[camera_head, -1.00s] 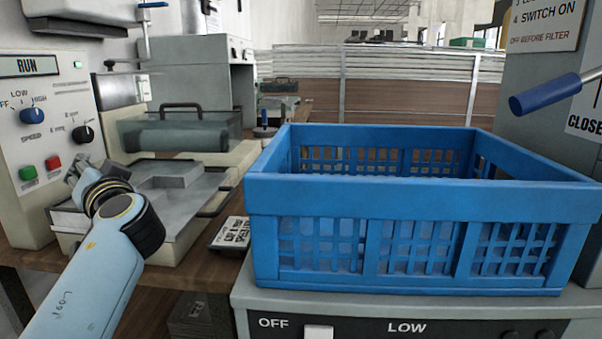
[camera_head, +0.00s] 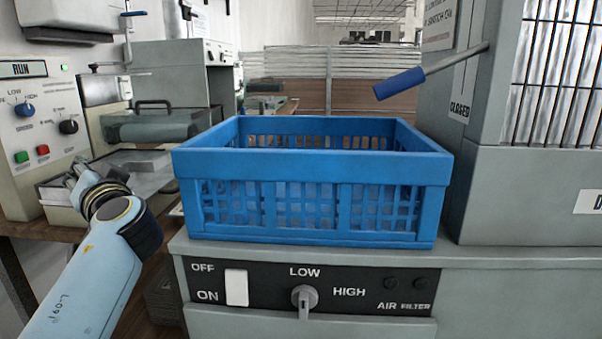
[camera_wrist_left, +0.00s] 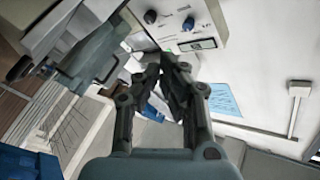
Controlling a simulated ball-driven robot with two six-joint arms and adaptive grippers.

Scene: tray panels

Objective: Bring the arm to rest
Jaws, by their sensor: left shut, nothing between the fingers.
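My left gripper (camera_head: 76,172) is at the left in the head view, at the end of my pale blue arm. It is in front of a beige machine with a control panel (camera_head: 38,135). In the left wrist view its fingers (camera_wrist_left: 172,78) are closed together with nothing between them. My right gripper is in neither view now.
A blue plastic crate (camera_head: 310,170) stands on a grey machine with a switch and a LOW/HIGH knob (camera_head: 305,298). A blue-handled lever (camera_head: 400,84) sticks out above it. A grey cabinet (camera_head: 520,190) stands at the right. A lidded machine (camera_head: 155,122) is behind my gripper.

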